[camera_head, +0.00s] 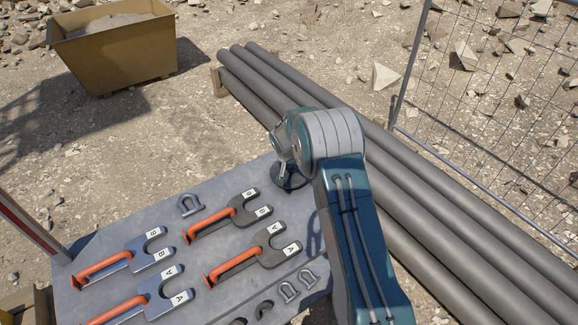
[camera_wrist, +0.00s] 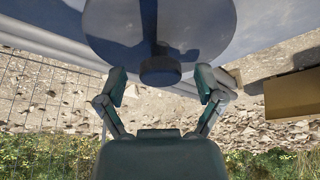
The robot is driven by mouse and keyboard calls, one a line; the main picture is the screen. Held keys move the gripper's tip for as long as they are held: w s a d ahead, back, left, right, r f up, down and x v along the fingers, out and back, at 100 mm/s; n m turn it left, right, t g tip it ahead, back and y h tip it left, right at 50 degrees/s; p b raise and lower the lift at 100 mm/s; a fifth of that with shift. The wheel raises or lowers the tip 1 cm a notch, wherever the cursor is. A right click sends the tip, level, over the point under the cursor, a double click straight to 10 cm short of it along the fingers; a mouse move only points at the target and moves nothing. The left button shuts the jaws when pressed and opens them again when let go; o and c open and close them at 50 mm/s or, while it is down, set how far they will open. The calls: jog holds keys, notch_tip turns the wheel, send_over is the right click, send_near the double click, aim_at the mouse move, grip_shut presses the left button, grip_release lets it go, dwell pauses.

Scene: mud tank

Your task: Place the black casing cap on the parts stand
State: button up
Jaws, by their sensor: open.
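The black casing cap shows in the wrist view as a dark round disc (camera_wrist: 160,25) with a short knob (camera_wrist: 160,70) toward me. In the head view the cap (camera_head: 291,181) is partly hidden by my arm, near the far right edge of a grey table (camera_head: 222,185). It seems to rest on that table. I cannot tell if this table is the parts stand. My gripper (camera_wrist: 161,80) is open, with one finger on each side of the knob and a gap on both sides. In the head view my gripper (camera_head: 279,150) is just above the cap, its fingers mostly hidden.
Orange-handled forked tools (camera_head: 220,217) and small grey shackles (camera_head: 189,205) lie on the table. Long grey pipes (camera_head: 400,170) run behind and right of it, by a wire fence (camera_head: 480,110). A yellow skip (camera_head: 115,50) stands at the back left on gravel.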

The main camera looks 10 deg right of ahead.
jog(key=s+r+n, duration=0.1)
jog(key=s+r, duration=0.9)
jog(key=r, duration=0.4)
jog(key=s+r+n, duration=0.1)
jog(key=s+r, duration=0.9)
jog(key=r, duration=0.4)
jog(key=s+r+n+t+y, duration=0.1)
jog(key=s+r+n, duration=0.1)
jog(key=s, duration=2.1)
jog(key=shift+s+r+y, duration=0.15)
jog(key=shift+y, duration=0.25)
